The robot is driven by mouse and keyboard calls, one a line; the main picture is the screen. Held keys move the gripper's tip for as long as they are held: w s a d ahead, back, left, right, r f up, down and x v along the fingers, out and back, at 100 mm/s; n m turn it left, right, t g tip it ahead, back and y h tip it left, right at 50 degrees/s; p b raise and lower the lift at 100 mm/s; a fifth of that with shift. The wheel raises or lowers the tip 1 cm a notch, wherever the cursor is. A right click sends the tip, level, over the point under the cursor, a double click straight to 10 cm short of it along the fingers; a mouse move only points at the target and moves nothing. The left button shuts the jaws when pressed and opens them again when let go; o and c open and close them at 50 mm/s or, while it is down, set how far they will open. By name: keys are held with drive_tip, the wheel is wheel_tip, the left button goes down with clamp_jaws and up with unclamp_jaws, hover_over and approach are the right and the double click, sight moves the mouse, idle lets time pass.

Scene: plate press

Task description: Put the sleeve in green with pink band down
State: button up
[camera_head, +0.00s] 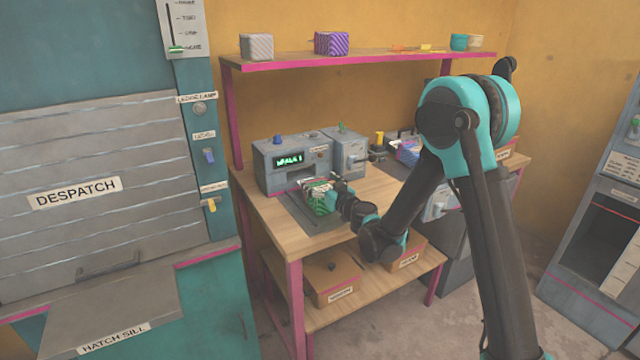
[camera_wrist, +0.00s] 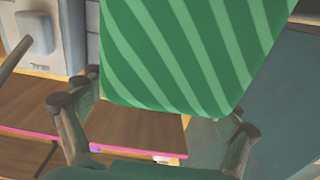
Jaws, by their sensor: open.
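The green sleeve (camera_head: 318,199) with diagonal lighter stripes is at the dark mat (camera_head: 292,207) in front of the grey machine. Its upper part looks pale with a trace of pink, too small to make out. In the wrist view the striped green sleeve (camera_wrist: 190,50) fills the upper middle, and no pink band shows on the visible face. My gripper (camera_head: 341,196) is right beside the sleeve on its right. In the wrist view my gripper (camera_wrist: 158,112) has its fingers spread wide, one on each side of the sleeve's lower edge. I cannot tell whether either finger touches it.
The grey machine (camera_head: 284,163) with a green display stands behind the mat on the wooden bench (camera_head: 262,203). A shelf (camera_head: 290,62) above holds a grey striped block (camera_head: 256,46) and a purple striped block (camera_head: 331,43). Boxes (camera_head: 332,285) sit below. The hatch sill (camera_head: 105,312) is at left.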

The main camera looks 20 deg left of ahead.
drive_tip(key=v, duration=1.2)
drive_tip(key=shift+r, duration=0.15)
drive_tip(key=s+d+f+m+g+h, duration=0.2)
drive_tip(key=s+d, duration=0.5)
drive_tip(key=d, duration=0.7)
drive_tip(key=s+d+f+m+g+h, duration=0.3)
drive_tip(key=s+d+f+m+h, duration=0.1)
drive_tip(key=d, duration=1)
drive_tip(key=s+d+f+m+g+h, duration=0.2)
drive_tip(key=s+d+f+h, duration=0.3)
drive_tip(key=d, duration=0.9)
drive_tip(key=s+m+h, duration=0.1)
drive_tip(key=s+h, duration=0.1)
drive_tip(key=s, duration=0.2)
drive_tip(key=shift+s+d+f+m+h, duration=0.2)
drive_tip(key=shift+s+f+m+h, duration=0.1)
drive_tip(key=shift+f+m+h, duration=0.1)
drive_tip(key=shift+c, duration=0.2)
